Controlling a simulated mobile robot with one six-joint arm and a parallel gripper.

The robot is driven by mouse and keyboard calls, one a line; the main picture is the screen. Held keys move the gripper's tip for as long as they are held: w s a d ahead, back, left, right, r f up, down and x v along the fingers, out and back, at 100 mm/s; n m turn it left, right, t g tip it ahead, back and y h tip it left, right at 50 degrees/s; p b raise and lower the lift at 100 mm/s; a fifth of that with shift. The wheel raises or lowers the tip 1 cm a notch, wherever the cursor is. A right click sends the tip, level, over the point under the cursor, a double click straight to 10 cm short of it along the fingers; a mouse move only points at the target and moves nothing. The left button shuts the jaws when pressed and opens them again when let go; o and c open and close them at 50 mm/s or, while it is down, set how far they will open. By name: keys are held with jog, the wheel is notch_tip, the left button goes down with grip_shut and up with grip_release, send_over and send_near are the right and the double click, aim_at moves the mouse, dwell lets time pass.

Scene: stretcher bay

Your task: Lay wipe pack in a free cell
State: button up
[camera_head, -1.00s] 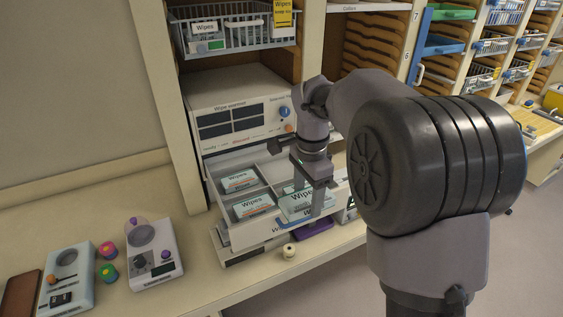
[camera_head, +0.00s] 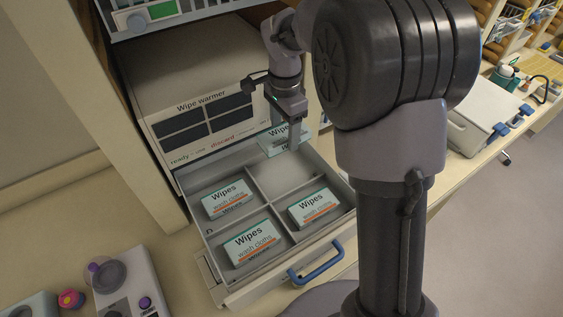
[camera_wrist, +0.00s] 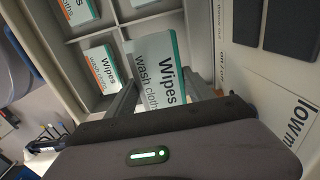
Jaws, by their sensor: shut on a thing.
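My gripper (camera_head: 291,136) is shut on a white and teal wipe pack (camera_head: 273,143), held upright or tilted at the back right of the pulled-out drawer (camera_head: 214,253). In the wrist view this pack (camera_wrist: 160,62) sits between the fingers of my gripper (camera_wrist: 165,92). The drawer has a cross divider. Wipe packs lie in the back left cell (camera_head: 228,198), the front left cell (camera_head: 252,242) and the front right cell (camera_head: 314,207). The back right cell (camera_head: 282,177) is empty, just below the held pack. I cannot tell whether the held pack touches the drawer.
The wipe warmer (camera_head: 205,108) rises directly behind the drawer. A blue handle (camera_head: 317,262) is on the drawer front. A wire basket (camera_head: 150,15) hangs above. A scale-like device (camera_head: 125,285) stands on the counter at left. My own arm hides the area right of the drawer.

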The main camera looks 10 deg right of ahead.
aim_at(284, 174)
notch_tip(284, 174, down, 14)
jog(key=shift+w+r+b, duration=0.1)
jog(key=shift+r+b, duration=0.05)
jog(key=shift+b, duration=0.7)
jog(key=o, duration=1.4)
jog(key=shift+o, duration=0.2)
